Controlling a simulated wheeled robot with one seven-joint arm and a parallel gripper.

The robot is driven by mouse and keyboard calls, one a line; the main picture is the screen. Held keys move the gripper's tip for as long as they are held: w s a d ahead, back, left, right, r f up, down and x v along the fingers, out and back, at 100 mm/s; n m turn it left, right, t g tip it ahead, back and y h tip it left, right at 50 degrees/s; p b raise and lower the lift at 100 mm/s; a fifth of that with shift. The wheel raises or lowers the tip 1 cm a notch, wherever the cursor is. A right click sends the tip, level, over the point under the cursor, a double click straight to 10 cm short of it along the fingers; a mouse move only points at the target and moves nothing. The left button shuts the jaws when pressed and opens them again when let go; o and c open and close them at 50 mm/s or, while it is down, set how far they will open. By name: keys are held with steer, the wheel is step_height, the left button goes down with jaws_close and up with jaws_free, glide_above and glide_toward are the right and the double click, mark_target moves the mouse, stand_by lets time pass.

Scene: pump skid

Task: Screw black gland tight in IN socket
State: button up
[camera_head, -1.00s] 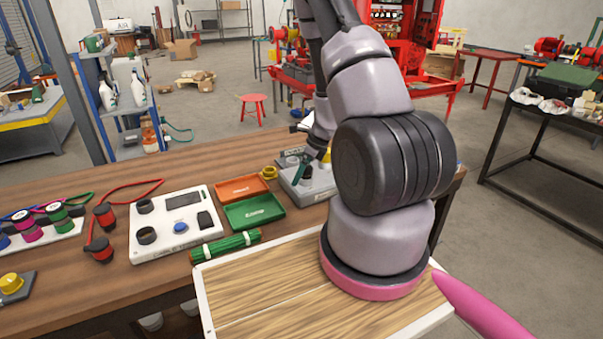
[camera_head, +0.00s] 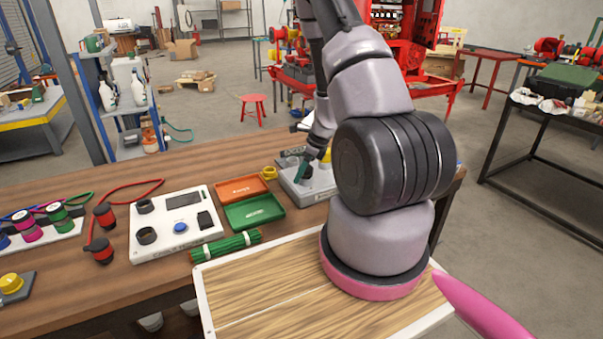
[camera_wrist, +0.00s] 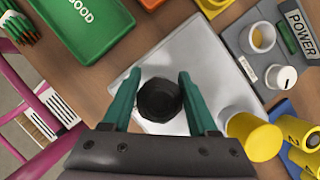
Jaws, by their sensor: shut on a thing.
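My gripper (camera_wrist: 160,82) has two teal fingers. They stand on either side of the round black gland (camera_wrist: 160,101) in the wrist view and are shut on it. The gland is seen from above, over a light grey plate (camera_wrist: 203,62). The IN socket does not show; the gland and fingers cover what is under it, so I cannot tell how deep the gland sits. In the head view my gripper (camera_head: 303,168) is small, over the grey box (camera_head: 322,184) at the right end of the bench, partly hidden by my arm.
A yellow cylinder (camera_wrist: 254,137) stands close to the right finger in the wrist view. Beyond it is a grey POWER unit (camera_wrist: 278,38) with a white knob. A green tray (camera_head: 253,212) and an orange tray (camera_head: 241,187) lie left of the grey box, near a white tester (camera_head: 165,240).

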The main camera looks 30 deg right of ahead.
steer(key=m, duration=0.2)
steer(key=m+h, duration=0.1)
steer(key=m, duration=0.1)
steer(key=shift+s+f+t, duration=0.15)
steer(key=shift+s+t, duration=0.1)
steer(key=shift+t, duration=0.15)
steer(key=m+h, duration=0.1)
steer(key=m, duration=0.2)
steer(key=o, duration=1.4)
steer(key=shift+s+a, duration=0.15)
steer(key=shift+w+t, duration=0.25)
steer(key=shift+t, duration=0.05)
steer(key=shift+d, duration=0.2)
